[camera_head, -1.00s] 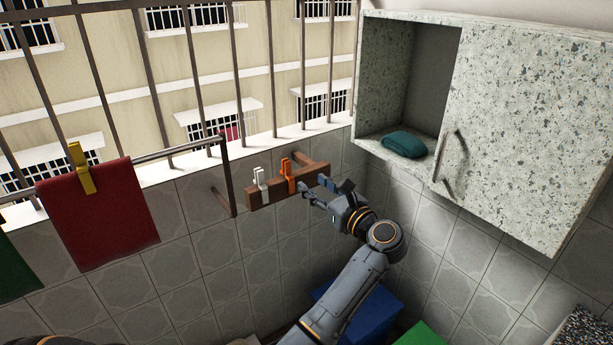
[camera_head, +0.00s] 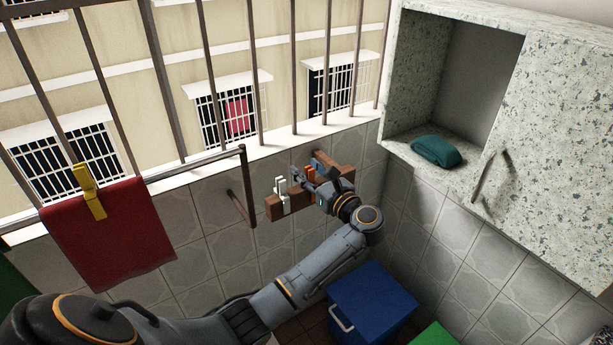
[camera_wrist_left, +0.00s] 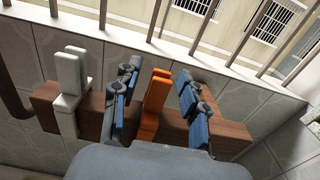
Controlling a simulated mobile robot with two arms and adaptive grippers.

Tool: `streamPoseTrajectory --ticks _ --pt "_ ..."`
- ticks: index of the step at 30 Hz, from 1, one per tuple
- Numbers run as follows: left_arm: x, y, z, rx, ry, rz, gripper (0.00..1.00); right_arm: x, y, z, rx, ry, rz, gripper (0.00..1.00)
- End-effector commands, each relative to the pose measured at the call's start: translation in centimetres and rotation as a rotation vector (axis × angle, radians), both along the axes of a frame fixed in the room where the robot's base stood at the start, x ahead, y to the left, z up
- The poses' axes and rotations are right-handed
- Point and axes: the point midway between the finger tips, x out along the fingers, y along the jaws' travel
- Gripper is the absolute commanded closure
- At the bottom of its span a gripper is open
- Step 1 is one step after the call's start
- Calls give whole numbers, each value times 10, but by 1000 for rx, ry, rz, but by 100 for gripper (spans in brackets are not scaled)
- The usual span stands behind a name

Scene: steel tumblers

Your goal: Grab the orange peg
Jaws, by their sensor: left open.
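The orange peg (camera_wrist_left: 154,108) is clipped upright on a brown wooden bar (camera_wrist_left: 222,132). In the head view the peg (camera_head: 311,171) is mostly hidden by my left gripper (camera_head: 304,175). In the left wrist view my left gripper (camera_wrist_left: 160,92) is open, with one finger on each side of the peg. Gaps show between the fingers and the peg. A white peg (camera_wrist_left: 69,85) stands on the same bar, left of the left finger. My right gripper is not in view.
A red cloth (camera_head: 105,235) hangs from a rail at left, held by a yellow peg (camera_head: 88,191). An open cabinet (camera_head: 500,110) with a teal folded cloth (camera_head: 436,152) is at right. Window bars rise behind the wooden bar. A blue bin (camera_head: 372,305) stands below.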

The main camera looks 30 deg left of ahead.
Motion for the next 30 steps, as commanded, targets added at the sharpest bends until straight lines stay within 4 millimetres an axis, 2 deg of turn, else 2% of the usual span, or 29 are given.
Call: streamPoseTrajectory --ticks 5,8,12,23,26,30 --pt "0 -1 -1 -1 -1 -2 57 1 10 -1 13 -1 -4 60" --pt "0 -1 -1 -1 -1 -2 73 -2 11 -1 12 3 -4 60" --pt "0 -1 0 0 -1 -1 100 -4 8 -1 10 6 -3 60" --pt "0 -1 0 -2 1 -1 100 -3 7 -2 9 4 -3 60" --pt "1 -1 8 -3 -3 -2 100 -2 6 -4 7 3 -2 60" --pt "1 -1 34 -5 -8 -2 100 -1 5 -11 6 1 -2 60"
